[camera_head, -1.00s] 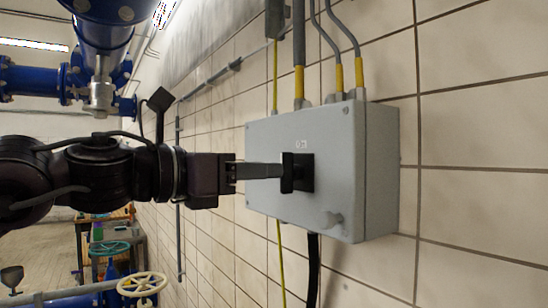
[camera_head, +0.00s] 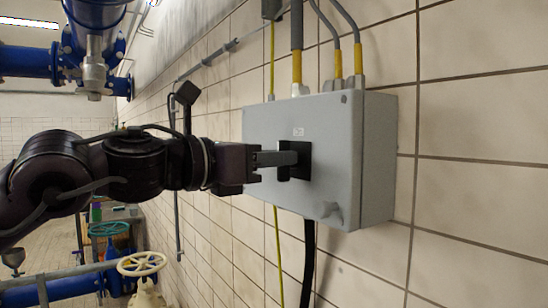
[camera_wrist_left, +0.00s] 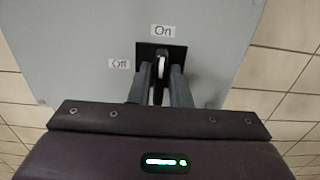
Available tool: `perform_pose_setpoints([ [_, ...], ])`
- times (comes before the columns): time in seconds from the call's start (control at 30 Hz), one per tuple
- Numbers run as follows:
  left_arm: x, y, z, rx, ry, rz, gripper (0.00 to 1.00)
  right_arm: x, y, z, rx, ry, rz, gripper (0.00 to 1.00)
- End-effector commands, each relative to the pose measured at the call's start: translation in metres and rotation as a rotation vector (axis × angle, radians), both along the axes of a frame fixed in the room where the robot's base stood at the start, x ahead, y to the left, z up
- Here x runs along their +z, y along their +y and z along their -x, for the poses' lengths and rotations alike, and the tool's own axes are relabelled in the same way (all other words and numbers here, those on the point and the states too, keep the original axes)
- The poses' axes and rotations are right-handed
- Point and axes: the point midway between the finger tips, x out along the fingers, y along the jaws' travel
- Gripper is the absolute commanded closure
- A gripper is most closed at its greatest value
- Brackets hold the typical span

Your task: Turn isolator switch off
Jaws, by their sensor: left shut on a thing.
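The grey isolator box (camera_head: 340,190) is fixed to the tiled wall, with a black rotary switch handle (camera_head: 304,160) on its front face. In the left wrist view the switch handle (camera_wrist_left: 162,64) is a narrow grip on a black square plate, lined up with the "On" label (camera_wrist_left: 163,31). The "Off" label (camera_wrist_left: 120,64) is to the left of the plate. My left gripper (camera_head: 284,159) reaches in from the left and is shut on the handle. Its fingers (camera_wrist_left: 160,88) lie on either side of the handle and hide part of it. My right gripper is not in view.
Conduits with yellow ends (camera_head: 297,70) enter the top of the box, and a black cable (camera_head: 309,250) leaves below. Blue pipes (camera_head: 28,62) and a cream handwheel (camera_head: 141,264) are at the left. The wall right of the box is clear.

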Motion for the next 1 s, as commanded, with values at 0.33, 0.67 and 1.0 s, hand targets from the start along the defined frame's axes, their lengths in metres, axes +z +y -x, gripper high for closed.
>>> perform_pose_setpoints([
  [0.33, -0.002, 0.000, -0.001, -0.001, 0.083, 0.060, 1.00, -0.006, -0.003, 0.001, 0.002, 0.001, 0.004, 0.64],
  [0.67, -0.002, 0.001, -0.002, -0.001, 0.304, 0.221, 1.00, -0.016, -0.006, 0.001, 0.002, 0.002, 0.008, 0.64],
  [1.0, -0.003, 0.002, -0.004, -0.001, 0.567, 0.411, 1.00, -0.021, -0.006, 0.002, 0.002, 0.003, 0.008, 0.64],
])
